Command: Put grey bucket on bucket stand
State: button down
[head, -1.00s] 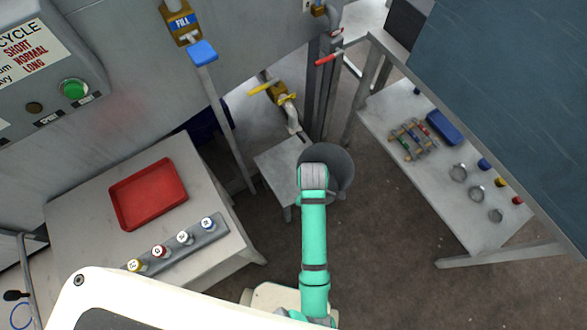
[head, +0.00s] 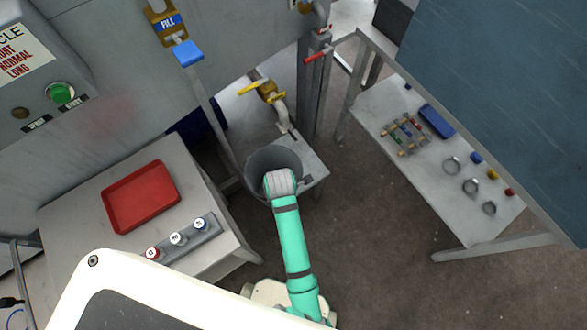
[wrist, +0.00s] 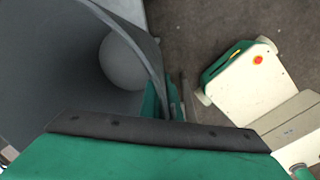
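The grey bucket (head: 262,162) is upright, with its open top facing up, over the left part of the low grey bucket stand (head: 314,166). Whether its bottom touches the stand is hidden. My gripper (head: 280,183) is at the bucket's near rim, and its fingers are hidden in the head view. In the wrist view the bucket's inside and rim (wrist: 40,70) fill the left side, close against the gripper. The bucket has moved along with the gripper, so the gripper appears shut on its rim.
A yellow-handled tap (head: 268,92) with a spout is just behind the stand. A table with a red tray (head: 140,196) is at left; a table with clamps (head: 452,166) is at right. Floor between is clear.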

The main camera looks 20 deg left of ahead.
aim_at(288, 169)
jog(key=w+f, duration=0.1)
jog(key=w, duration=0.2)
jog(key=w+a+f, duration=0.1)
jog(key=w+f, duration=0.1)
jog(key=w, duration=0.1)
jog(key=w+a+f, duration=0.1)
jog(key=w, duration=0.2)
jog(key=shift+w+f, duration=0.15)
jog(key=w+f, duration=0.2)
jog(key=f, duration=0.1)
jog(key=w+f, duration=0.1)
jog(key=shift+w+a+f, duration=0.3)
jog(key=shift+w+f, duration=0.3)
jog(key=shift+f, duration=1.8)
jog(key=c, duration=2)
grip_release()
jog(key=r, duration=0.8)
jog(key=s+r, duration=0.1)
jog(key=r, duration=0.3)
jog(key=shift+d+r, duration=0.1)
jog(key=shift+d, duration=0.2)
